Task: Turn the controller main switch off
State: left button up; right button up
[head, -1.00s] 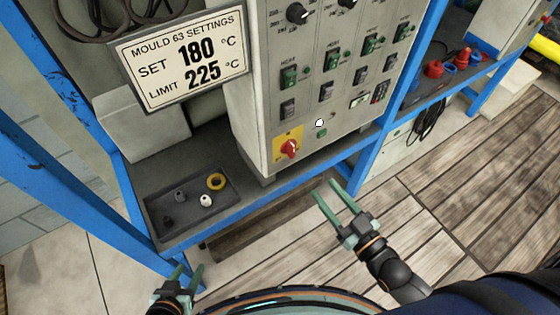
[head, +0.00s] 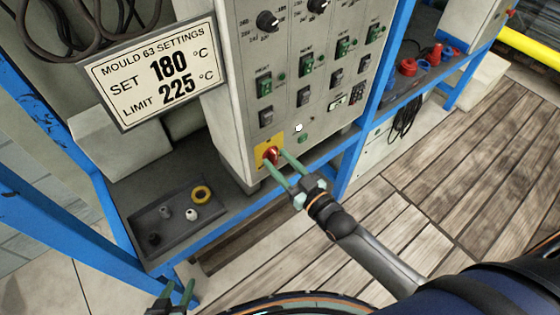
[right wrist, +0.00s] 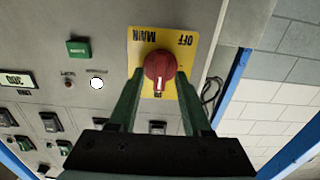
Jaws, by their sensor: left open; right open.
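The controller (head: 225,125) is a grey panel on a blue-framed shelf. Its main switch (head: 271,154) is a red rotary knob on a yellow plate at the lower left of the panel. In the right wrist view the knob (right wrist: 159,68) sits on the yellow plate marked MAIN and OFF, seen upside down. My right gripper (head: 282,161) is open, its green fingers (right wrist: 156,85) on either side of the knob's lower part. I cannot tell whether they touch it. My left gripper (head: 179,290) is open and empty at the bottom left.
A sign (head: 152,78) reads set 180 °C, limit 225 °C. A grey tray (head: 160,217) with small parts and a yellow ring lies on the shelf left of the panel. Rocker switches and knobs cover the panel above. The wooden floor at right is clear.

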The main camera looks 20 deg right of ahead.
jog(key=shift+c, duration=0.3)
grip_shut()
dwell(0.3)
